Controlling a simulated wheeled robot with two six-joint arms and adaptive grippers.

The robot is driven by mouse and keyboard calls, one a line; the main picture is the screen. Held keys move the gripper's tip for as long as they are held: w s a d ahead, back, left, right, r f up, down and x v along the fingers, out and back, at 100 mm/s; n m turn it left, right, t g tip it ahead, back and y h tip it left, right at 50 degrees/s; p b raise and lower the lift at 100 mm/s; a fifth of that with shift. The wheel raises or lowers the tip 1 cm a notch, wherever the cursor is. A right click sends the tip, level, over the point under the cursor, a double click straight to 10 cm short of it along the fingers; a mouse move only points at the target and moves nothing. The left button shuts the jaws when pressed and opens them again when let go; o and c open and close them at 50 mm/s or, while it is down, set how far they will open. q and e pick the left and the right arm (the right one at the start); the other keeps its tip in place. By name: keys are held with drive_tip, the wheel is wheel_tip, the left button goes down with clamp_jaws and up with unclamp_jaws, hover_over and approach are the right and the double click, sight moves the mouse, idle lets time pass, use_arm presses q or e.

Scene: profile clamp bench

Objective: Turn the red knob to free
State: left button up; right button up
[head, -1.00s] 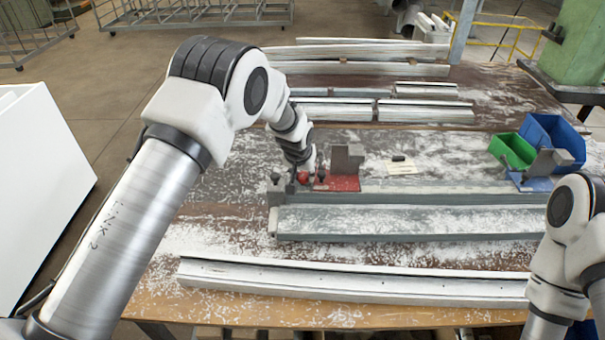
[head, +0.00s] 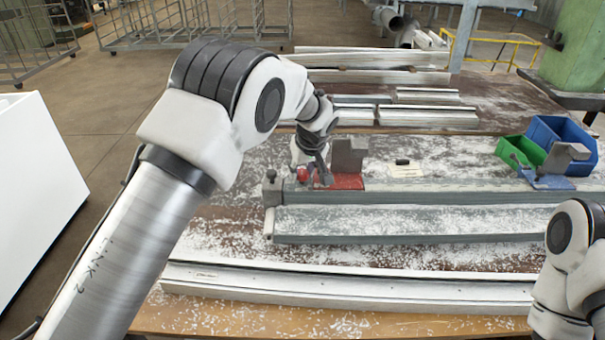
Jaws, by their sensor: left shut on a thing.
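The small red knob (head: 303,174) is at the left end of the long grey clamp rail, beside a red plate (head: 347,182) with a grey upright jaw (head: 349,153). My left gripper (head: 314,176) reaches down over it from behind and is shut on the knob; its fingers are small here and partly cover the knob. The knob's exact turn angle is too small to read. My right arm is at the right edge, and its gripper is out of the frame.
The clamp rail (head: 440,197) runs right to a blue plate (head: 553,182) with another grey jaw. A green bin (head: 510,152) and a blue bin (head: 575,137) stand at the back right. A white card (head: 405,171) lies behind the rail. Long profiles lie in front and behind.

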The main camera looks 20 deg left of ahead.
sight(307, 191)
idle(0.3)
use_arm(q)
drive_tip(key=o, duration=1.1)
drive_tip(key=shift+o, duration=0.2)
drive_tip(key=shift+r, duration=0.15)
drive_tip(key=shift+s+d+r, duration=0.1)
drive_tip(key=shift+r, duration=0.25)
drive_tip(key=v, duration=0.7)
drive_tip(key=shift+s+f, duration=0.1)
drive_tip(key=shift+f, duration=0.1)
